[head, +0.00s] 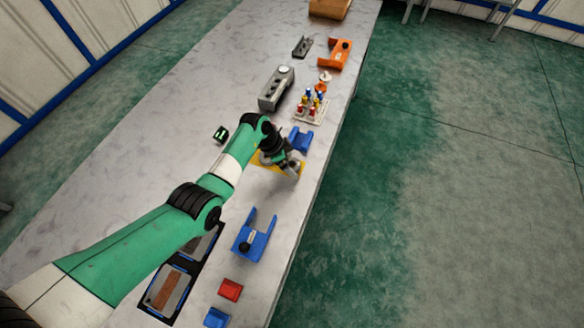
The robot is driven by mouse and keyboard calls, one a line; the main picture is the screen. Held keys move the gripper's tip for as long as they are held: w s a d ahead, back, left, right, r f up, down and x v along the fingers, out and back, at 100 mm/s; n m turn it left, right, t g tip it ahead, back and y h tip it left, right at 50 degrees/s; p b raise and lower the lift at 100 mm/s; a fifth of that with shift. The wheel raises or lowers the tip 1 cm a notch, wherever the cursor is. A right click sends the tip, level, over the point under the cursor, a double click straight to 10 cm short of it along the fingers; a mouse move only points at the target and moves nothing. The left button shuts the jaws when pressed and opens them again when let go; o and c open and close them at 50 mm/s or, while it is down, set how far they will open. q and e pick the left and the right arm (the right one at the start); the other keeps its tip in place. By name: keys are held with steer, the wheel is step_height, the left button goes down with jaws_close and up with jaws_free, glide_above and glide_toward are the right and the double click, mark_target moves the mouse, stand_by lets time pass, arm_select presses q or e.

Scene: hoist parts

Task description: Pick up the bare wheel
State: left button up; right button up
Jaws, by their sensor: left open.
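My left arm reaches over the long grey table, and my left gripper (293,168) is above a yellow mat (263,166). The gripper is open, with its fingers pointing down to the right. A small round grey part (265,158) shows beside the gripper at the mat's left side, partly hidden by it. I cannot tell whether this is the bare wheel, or whether the fingers touch anything. My right gripper is not in view.
A blue block (300,139) sits just beyond the mat. Farther back are a rack of coloured pegs (312,105), a grey box (276,88) and an orange bracket (340,53). Nearer are a blue bracket (262,243), a red block (230,289) and a dark tray (151,306).

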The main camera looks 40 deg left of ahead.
arm_select(q)
steer(key=shift+c, duration=0.2)
jaws_close()
steer(key=shift+r, duration=0.1)
